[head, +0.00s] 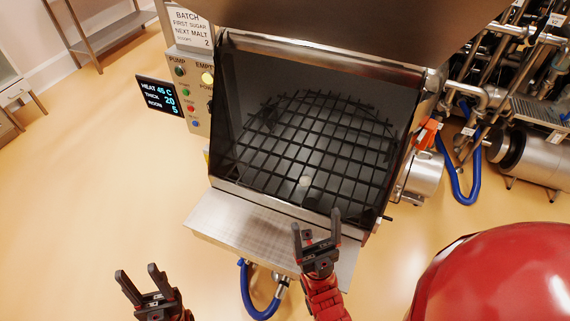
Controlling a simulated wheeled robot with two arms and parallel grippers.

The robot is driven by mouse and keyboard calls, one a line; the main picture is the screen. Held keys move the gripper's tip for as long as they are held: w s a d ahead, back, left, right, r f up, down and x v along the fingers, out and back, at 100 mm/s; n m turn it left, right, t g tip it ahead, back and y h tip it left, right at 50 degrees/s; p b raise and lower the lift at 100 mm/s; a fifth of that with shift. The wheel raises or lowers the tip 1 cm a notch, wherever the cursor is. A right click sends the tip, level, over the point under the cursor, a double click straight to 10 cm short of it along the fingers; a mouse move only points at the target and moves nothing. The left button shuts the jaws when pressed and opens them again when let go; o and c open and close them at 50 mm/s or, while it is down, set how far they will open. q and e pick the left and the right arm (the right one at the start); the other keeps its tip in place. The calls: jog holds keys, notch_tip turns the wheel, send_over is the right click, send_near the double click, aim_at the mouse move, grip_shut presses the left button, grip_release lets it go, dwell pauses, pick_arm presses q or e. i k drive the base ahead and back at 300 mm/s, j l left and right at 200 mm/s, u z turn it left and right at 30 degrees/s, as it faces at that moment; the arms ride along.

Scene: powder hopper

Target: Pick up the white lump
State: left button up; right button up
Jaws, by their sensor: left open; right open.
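My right gripper (315,222) is open and empty above the steel front shelf, just short of the hopper opening. My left gripper (139,275) is open and empty over the floor at the lower left, well away from the hopper.
The hopper's steel front shelf (225,222) is bare. A control panel (190,88) with buttons and a display (158,104) stand left of the hopper. A red rounded body (500,280) fills the lower right. Pipes and a blue hose (466,188) are at right.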

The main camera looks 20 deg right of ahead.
aim_at(305, 180)
jog(key=z, duration=0.75)
